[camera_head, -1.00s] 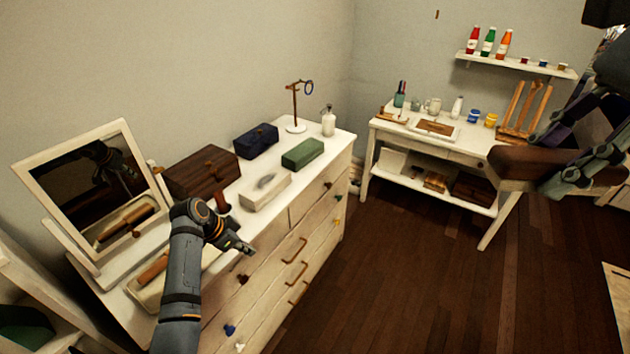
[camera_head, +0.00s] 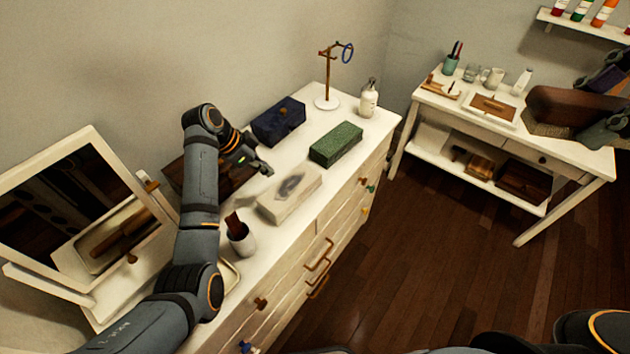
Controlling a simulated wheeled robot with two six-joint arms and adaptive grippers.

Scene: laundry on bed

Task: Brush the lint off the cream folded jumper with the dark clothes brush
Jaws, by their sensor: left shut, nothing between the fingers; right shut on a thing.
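The cream folded jumper (camera_head: 299,199) lies on the white dresser top, with a grey lint patch on its upper face. My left gripper (camera_head: 264,169) is shut and empty, above the dresser just behind the jumper's left end. My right gripper (camera_head: 604,132) is at the right edge, partly cut off. It is shut on the dark clothes brush (camera_head: 570,104), which has a brown back and greyish bristles below. The brush is held up in front of the side table, well apart from the jumper.
A green folded item (camera_head: 336,144) and a navy one (camera_head: 277,121) lie beyond the jumper. A brown box (camera_head: 181,176) is partly behind my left arm. A cup (camera_head: 241,239) stands left of the jumper, near the mirror (camera_head: 75,215). A stand (camera_head: 326,103) and bottle (camera_head: 368,98) are at the far end.

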